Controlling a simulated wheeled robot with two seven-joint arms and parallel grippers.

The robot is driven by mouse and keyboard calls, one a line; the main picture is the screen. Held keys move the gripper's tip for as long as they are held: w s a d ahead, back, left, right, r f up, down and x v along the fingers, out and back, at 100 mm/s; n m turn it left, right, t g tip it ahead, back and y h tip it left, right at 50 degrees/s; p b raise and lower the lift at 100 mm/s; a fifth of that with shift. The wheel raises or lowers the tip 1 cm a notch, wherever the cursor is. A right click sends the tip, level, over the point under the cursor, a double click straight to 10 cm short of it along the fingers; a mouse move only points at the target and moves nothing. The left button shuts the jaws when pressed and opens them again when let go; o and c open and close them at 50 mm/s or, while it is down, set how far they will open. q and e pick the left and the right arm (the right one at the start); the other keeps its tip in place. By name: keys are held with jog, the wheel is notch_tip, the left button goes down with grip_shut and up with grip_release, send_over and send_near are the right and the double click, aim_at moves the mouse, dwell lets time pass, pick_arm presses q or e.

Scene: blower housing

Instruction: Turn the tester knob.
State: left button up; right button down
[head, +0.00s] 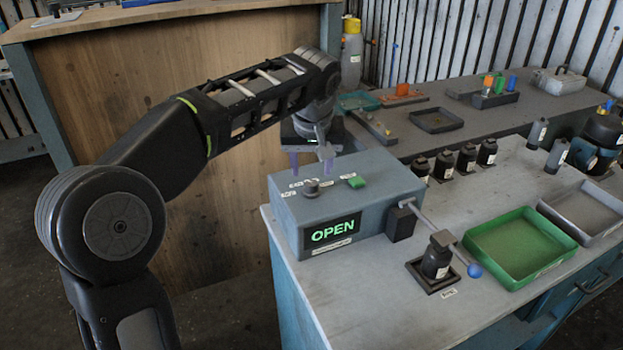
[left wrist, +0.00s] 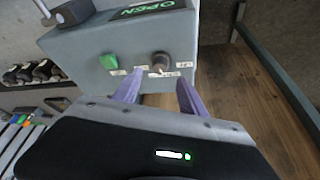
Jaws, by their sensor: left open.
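The tester (head: 350,205) is a grey-blue box on the near left corner of the bench, with a lit green OPEN display (head: 332,234) on its front. Its dark round knob (head: 311,187) stands on the top face among small white labels, left of a green button (head: 355,181). In the left wrist view the knob (left wrist: 160,61) lies just beyond the fingertips. My left gripper (left wrist: 157,85) is open and empty, its two purple fingers apart and short of the knob. My right gripper is not in view.
A lever with a blue ball end (head: 474,270) sticks out from the tester's right side. A black part (head: 436,262) stands in a dark holder below it. A green tray (head: 520,248) and several black bottles (head: 467,158) are further right. A wooden panel (head: 180,90) stands behind my left arm.

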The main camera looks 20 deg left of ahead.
aim_at(311, 184)
pick_arm(q)
jog(key=x, duration=0.6)
jog(key=shift+f, duration=0.1)
jog(key=shift+c, duration=0.2)
grip_shut()
